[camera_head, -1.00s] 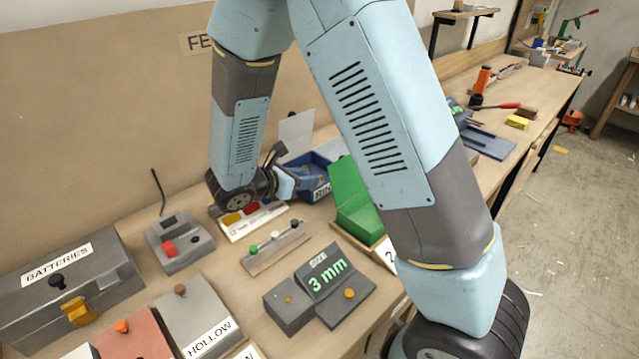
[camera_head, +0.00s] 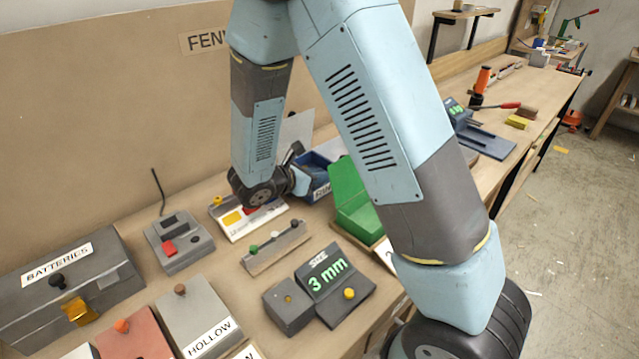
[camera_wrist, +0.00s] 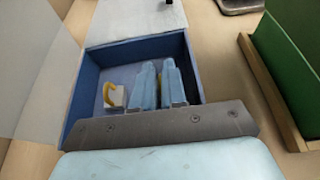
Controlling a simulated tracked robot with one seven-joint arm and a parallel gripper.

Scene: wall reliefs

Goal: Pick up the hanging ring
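An open blue box (camera_head: 316,177) with a partly hidden label starting "RIN" stands on the bench; its inside wall (camera_wrist: 88,85) fills the middle of the wrist view. Inside it, left of my fingers, is a small curved yellow piece (camera_wrist: 110,92) on a pale block; I cannot tell if it is the ring. My gripper (camera_wrist: 158,66) reaches into the box, its two light blue fingers close together with a narrow gap. A bit of yellow shows between and beside them, and I cannot tell whether they touch it. In the head view the gripper is mostly hidden by my wrist.
An open green box (camera_head: 352,203) stands just right of the blue box, also in the wrist view (camera_wrist: 290,60). A tray with coloured patches (camera_head: 245,222), a knobbed rail (camera_head: 275,250) and a "3 mm" display (camera_head: 330,277) are in front. A panel wall (camera_head: 100,100) stands behind.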

